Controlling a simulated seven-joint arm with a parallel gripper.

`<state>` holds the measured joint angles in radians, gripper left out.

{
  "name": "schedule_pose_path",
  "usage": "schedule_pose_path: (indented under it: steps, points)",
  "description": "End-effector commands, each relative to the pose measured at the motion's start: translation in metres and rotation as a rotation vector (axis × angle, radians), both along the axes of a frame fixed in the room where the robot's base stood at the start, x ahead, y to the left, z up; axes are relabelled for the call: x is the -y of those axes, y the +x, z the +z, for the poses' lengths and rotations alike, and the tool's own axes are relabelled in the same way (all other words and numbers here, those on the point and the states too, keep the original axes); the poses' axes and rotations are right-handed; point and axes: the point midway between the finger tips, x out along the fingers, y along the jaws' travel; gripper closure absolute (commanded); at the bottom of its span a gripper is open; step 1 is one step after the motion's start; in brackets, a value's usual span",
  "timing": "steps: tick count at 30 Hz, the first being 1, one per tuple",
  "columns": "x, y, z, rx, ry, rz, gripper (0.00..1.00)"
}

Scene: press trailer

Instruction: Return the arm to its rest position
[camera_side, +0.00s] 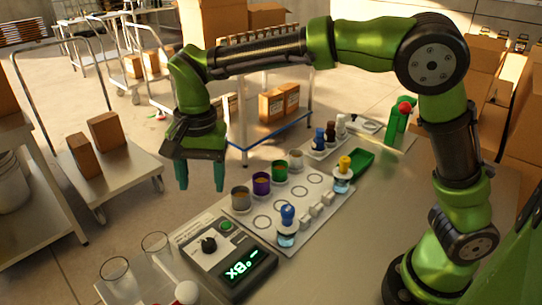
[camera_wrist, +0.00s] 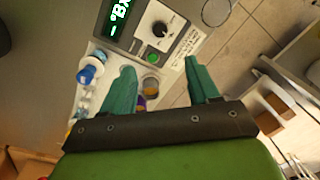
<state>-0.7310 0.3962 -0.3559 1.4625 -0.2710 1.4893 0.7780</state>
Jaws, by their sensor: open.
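My gripper (camera_side: 202,172) hangs from my green arm above and beyond the far edge of the work table, left of the row of cups in the side view. Its two teal fingers point down and stand apart with nothing between them. In the wrist view my gripper (camera_wrist: 158,78) also shows open and empty, with the grey device and its green button beyond the fingertips. My arm is raised, bent and stretched out to the left across the table.
A grey device (camera_side: 221,255) with a knob and lit display stands at the table's front. Cups, including a purple one (camera_side: 261,184), a blue-topped bottle (camera_side: 287,226) and a yellow-topped bottle (camera_side: 343,174) stand on a white board. Clear glasses (camera_side: 116,276) stand front left. Carts with boxes (camera_side: 107,133) stand beyond.

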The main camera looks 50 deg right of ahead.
Motion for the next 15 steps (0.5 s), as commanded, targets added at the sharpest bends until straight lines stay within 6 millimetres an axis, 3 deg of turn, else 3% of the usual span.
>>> schedule_pose_path:
  steps: [5,8,15]
  points:
    - [0.0,0.003,-0.001,0.018,-0.002,0.06,0.4]
    - [0.002,-0.007,-0.015,0.018,0.0,0.191,0.4]
    - [0.051,-0.047,0.001,0.131,0.102,0.429,0.4]
